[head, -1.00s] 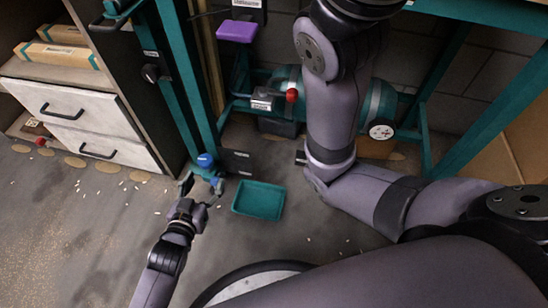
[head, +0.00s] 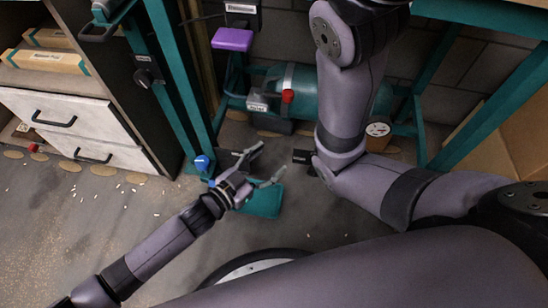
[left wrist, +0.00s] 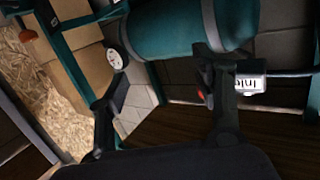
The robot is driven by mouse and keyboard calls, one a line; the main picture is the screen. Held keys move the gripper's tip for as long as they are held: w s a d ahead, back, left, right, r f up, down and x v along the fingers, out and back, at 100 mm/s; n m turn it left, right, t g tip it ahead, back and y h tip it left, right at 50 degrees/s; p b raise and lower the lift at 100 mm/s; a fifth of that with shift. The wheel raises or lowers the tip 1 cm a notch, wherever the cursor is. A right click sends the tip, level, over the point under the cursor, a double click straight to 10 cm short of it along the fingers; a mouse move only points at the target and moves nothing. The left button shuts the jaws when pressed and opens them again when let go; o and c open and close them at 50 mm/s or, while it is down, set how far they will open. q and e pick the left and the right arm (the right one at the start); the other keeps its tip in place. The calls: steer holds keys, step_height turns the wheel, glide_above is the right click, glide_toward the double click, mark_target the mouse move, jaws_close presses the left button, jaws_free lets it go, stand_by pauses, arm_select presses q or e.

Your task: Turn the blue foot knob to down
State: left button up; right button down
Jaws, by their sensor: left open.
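The blue foot knob (head: 202,163) is low at the foot of the teal upright post in the head view. It is small, and I cannot tell which way it points. My left gripper (head: 269,160) is open and empty, to the right of the knob and apart from it, with its fingers pointing up and right in front of the teal tray. In the left wrist view the open left gripper (left wrist: 157,78) has nothing between its fingers, and the knob does not show there.
A teal tray (head: 262,200) lies on the floor, partly hidden by my left gripper. A white drawer cabinet (head: 75,125) is at the left. My right arm fills the right side.

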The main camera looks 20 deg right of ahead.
arm_select(q)
steer(key=shift+s+d+f+m+g, duration=0.3)
steer(key=shift+s+d+m+g, duration=0.1)
steer(key=shift+m+g, duration=0.3)
